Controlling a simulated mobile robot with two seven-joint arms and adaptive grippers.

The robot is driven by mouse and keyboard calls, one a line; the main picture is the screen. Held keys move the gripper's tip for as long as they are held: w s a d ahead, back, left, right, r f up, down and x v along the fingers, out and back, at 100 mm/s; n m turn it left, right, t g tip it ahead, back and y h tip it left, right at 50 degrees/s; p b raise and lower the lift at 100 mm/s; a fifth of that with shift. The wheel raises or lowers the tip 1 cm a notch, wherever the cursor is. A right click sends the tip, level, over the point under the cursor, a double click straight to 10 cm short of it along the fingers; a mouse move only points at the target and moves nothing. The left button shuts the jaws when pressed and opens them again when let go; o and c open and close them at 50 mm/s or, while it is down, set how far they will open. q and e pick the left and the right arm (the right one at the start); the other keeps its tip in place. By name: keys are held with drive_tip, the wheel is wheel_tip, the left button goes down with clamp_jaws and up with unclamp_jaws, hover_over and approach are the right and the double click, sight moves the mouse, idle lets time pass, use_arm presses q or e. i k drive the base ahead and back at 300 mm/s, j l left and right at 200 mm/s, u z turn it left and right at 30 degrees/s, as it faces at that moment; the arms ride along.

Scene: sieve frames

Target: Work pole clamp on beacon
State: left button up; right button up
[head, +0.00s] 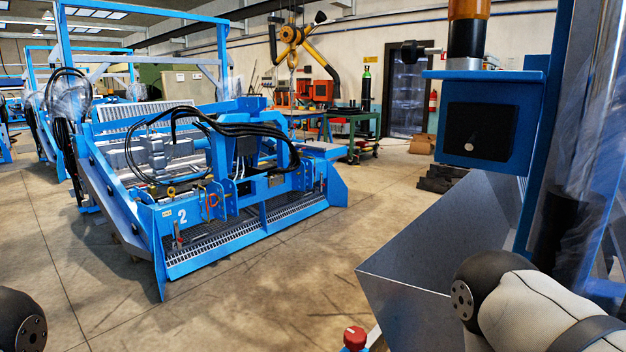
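The beacon (467,30) stands at the upper right, with an amber top cut off by the frame edge and a black body below. A metal fitting with a dark knob (411,52) on a thin rod sticks out to the left at its base; it looks like the pole clamp. Beacon and fitting sit above a blue bracket with a dark box (480,128) on it. Neither gripper is visible. Only a dark joint of my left arm at the lower left and dark and white parts of my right arm at the lower right show.
A sheet-metal hopper (430,262) and blue post (548,130) stand below and right of the beacon. A red knob (354,338) is at the bottom edge. A blue machine marked 2 (245,236) stands left, with open concrete floor (310,280) between.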

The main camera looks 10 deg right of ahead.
sight(411, 51)
drive_tip(key=i+j+z, duration=0.2)
drive_tip(key=j+z, duration=0.25)
drive_tip(key=i+j+z, duration=0.15)
drive_tip(key=j+z, duration=0.25)
drive_tip(key=i+j+z, duration=0.1)
drive_tip(key=j+z, duration=0.2)
drive_tip(key=z, duration=0.15)
drive_tip(key=j+z, duration=0.85)
drive_tip(key=k+j, duration=0.05)
